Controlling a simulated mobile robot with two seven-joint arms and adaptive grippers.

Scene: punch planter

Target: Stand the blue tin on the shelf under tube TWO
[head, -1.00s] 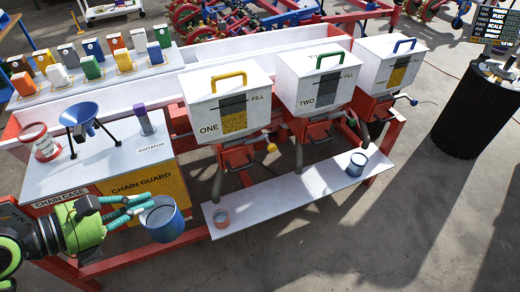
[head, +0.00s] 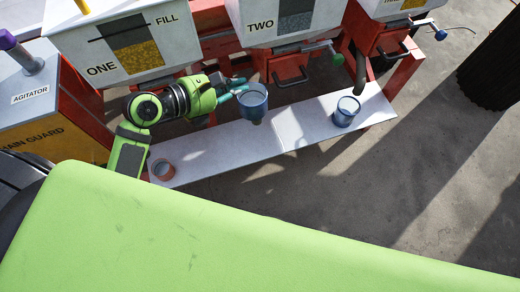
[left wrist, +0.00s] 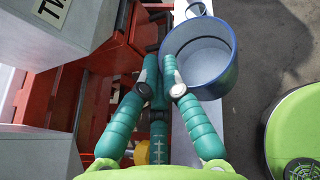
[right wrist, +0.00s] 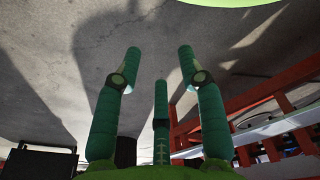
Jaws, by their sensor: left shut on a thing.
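The blue tin (head: 254,104) is upright in my left gripper (head: 237,88), by its left side. It appears above the white shelf (head: 225,153), near the back edge below hopper TWO (head: 283,22). I cannot tell whether it touches the shelf. In the left wrist view the tin (left wrist: 219,76) shows its open, empty mouth, with two fingers (left wrist: 162,75) at its near wall. Tube TWO's lower end cannot be made out clearly. My right gripper (right wrist: 158,68) is open and empty over the floor.
A second, smaller blue tin (head: 347,112) stands on the shelf's right part, by tube THREE (head: 361,72). A small copper tin (head: 163,170) stands at the left end.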

